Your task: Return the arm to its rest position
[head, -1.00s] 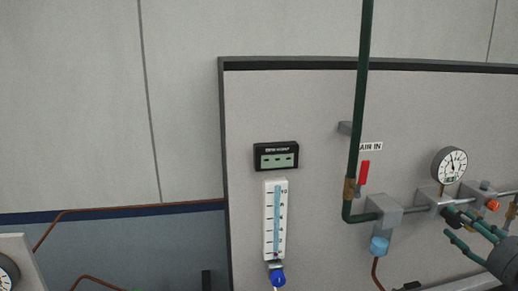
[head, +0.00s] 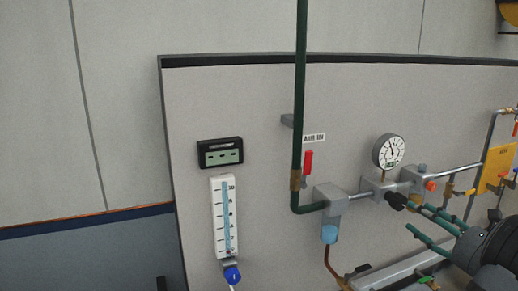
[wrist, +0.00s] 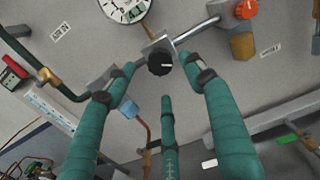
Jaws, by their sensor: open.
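My gripper (head: 416,216) has green fingers and is at the right in the head view, close to the black knob (head: 396,200) on the pipe fittings. In the wrist view my gripper (wrist: 160,76) has its fingers spread, with nothing held between them. The black knob (wrist: 160,64) shows just beyond the fingertips, apparently clear of them. The white dial gauge (head: 388,151) stands above the knob.
A grey panel (head: 262,100) carries a dark green pipe (head: 300,90), a red valve handle (head: 308,161), a flow tube (head: 224,215) and a small display (head: 220,153). A blue-capped part (head: 329,233) hangs below. A yellow plate (head: 494,168) stands at right.

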